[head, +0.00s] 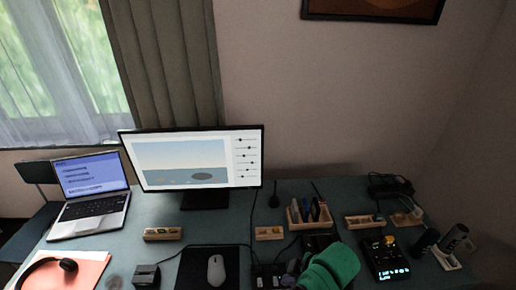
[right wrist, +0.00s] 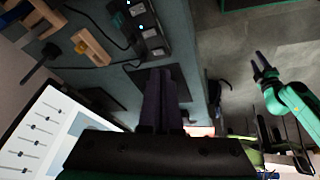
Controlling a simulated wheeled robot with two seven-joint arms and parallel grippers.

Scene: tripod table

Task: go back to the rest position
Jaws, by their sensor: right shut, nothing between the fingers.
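My right arm (head: 332,265) shows in green at the bottom of the head view, over the front of the desk. Its fingers are mostly hidden there. In the right wrist view my right gripper (right wrist: 164,85) has its dark fingers together, with nothing between them. A green arm at the right of the right wrist view appears to be my left one; its small dark gripper (right wrist: 262,64) is away from the desk, over the floor. The left gripper does not show in the head view.
The desk (head: 215,228) holds a laptop (head: 92,200), a monitor (head: 195,160), a mouse (head: 216,270), headphones (head: 60,266), a pen holder (head: 309,214), a dark keypad device (head: 386,258) and several wooden blocks. Black cylinders (head: 452,238) stand at the right edge. Cables cross the desk.

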